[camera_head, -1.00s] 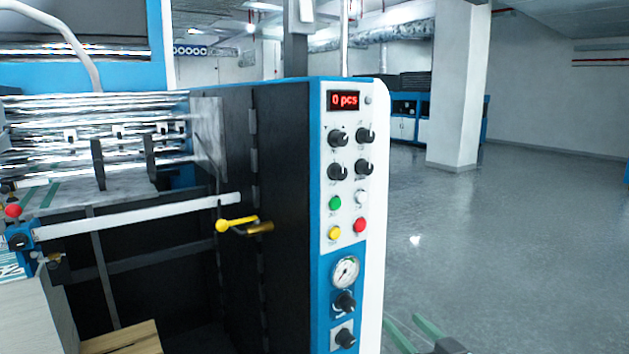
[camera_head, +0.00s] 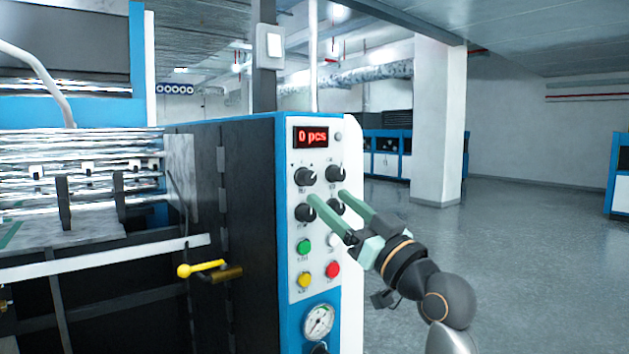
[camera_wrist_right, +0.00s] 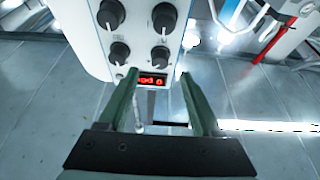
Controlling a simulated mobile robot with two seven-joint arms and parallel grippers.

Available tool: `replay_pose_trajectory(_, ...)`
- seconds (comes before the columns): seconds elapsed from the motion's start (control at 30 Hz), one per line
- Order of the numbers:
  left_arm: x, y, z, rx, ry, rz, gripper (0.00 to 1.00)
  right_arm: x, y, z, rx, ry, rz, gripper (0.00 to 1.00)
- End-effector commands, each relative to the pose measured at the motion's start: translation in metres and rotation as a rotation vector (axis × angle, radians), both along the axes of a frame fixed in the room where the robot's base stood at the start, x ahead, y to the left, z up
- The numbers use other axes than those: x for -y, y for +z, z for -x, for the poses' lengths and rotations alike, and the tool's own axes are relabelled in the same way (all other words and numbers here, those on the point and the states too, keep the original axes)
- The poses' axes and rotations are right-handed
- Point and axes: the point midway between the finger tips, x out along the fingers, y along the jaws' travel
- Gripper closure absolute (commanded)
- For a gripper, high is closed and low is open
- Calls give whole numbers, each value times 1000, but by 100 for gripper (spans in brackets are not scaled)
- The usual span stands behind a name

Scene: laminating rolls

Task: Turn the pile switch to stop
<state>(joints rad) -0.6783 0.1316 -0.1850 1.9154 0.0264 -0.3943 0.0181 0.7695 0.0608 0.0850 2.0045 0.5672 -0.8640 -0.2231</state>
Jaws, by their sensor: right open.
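The control panel (camera_head: 322,245) on the machine's end carries four black knobs in two rows: upper left (camera_head: 305,176), upper right (camera_head: 335,173), lower left (camera_head: 304,212) and lower right (camera_head: 336,206). Their labels are too small to read, so I cannot tell which is the pile switch. My right gripper (camera_head: 327,196) is open and empty, its green fingers pointing at the panel and partly covering the lower right knob. In the right wrist view the fingers (camera_wrist_right: 159,73) straddle the red display (camera_wrist_right: 153,80), with the knobs above. Contact cannot be told. My left gripper is out of view.
Below the knobs are green (camera_head: 304,246), white, yellow (camera_head: 305,280) and red (camera_head: 333,269) buttons and a gauge (camera_head: 319,321). A yellow-tipped lever (camera_head: 203,268) sticks out on the machine's left side. The floor (camera_head: 520,250) to the right is open.

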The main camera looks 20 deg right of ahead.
Motion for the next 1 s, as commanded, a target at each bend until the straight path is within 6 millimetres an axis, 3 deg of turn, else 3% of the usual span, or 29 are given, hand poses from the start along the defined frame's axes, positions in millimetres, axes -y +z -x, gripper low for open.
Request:
replay_pose_trajectory(0.3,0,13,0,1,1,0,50,-16,19,-42,-1,2,0,34)
replay_pose_trajectory(0.77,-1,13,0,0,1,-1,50,-19,22,-51,0,1,2,34)
replay_pose_trajectory(1.0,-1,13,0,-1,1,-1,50,-19,21,-51,0,1,2,61)
